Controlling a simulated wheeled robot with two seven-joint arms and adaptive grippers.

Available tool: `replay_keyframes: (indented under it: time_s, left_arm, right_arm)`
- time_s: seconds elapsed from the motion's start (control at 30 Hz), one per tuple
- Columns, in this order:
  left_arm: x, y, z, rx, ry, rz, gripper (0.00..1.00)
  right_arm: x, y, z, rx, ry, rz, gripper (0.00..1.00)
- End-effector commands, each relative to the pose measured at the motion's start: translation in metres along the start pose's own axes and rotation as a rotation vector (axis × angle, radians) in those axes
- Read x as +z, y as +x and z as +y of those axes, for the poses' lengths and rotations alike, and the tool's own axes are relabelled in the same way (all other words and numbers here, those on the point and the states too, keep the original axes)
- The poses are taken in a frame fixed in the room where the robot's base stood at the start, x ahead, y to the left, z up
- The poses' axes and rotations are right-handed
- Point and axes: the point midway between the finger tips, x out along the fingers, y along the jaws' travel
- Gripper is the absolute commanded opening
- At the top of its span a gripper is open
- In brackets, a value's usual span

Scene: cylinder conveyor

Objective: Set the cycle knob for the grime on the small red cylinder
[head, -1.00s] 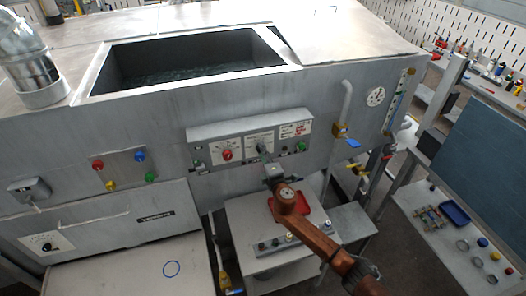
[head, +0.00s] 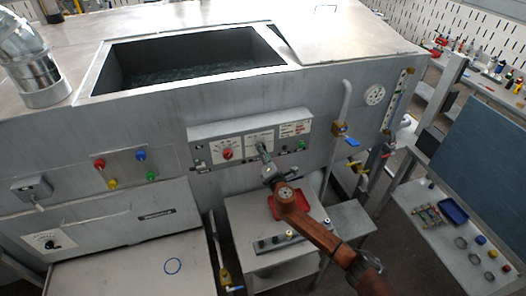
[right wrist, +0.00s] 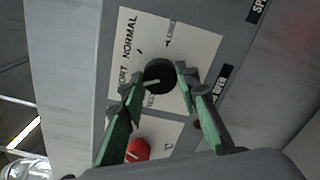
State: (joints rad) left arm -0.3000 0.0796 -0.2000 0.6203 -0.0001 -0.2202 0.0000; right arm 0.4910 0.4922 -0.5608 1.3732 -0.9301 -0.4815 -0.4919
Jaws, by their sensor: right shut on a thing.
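The cycle knob (right wrist: 160,70) is a black dial on a white label in the right wrist view. A pale line on it points to the left, toward the letters "ORT"; "NORMAL" is printed above. My right gripper (right wrist: 157,80) has its green-edged fingers on either side of the knob and is shut on it. In the head view my right gripper (head: 265,159) is at the middle of the control panel (head: 208,131) and largely covers the knob. I cannot make out the small red cylinder. My left gripper is not in view.
A red dial (head: 227,155) is left of the gripper on the panel, and a green button (head: 301,145) is right. Below stands a cart (head: 242,213) with a red tray (head: 273,208) and a row of small parts. An open tank (head: 187,68) is above.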

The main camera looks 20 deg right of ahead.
Motion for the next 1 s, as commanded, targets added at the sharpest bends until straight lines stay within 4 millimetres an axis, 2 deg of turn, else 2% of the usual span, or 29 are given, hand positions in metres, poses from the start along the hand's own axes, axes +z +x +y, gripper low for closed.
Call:
replay_keyframes:
  time_s: [0.27,0.3,0.53,0.83,1.0]
  left_arm:
    - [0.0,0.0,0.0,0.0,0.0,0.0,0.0]
    - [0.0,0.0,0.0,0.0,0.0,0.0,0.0]
    - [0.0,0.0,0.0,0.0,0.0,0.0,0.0]
    - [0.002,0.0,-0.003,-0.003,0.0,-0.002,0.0]
    - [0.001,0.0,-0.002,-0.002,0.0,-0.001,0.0]
  right_arm:
    - [-0.002,-0.001,-0.002,-0.002,0.0,0.004,0.05]
    - [-0.002,-0.001,-0.002,-0.002,0.0,0.004,0.31]
    - [-0.001,0.0,-0.001,-0.001,0.0,0.002,0.47]
    - [0.0,-0.002,-0.001,-0.001,0.001,0.001,0.47]
    - [-0.001,-0.018,-0.002,-0.001,0.0,0.001,0.47]
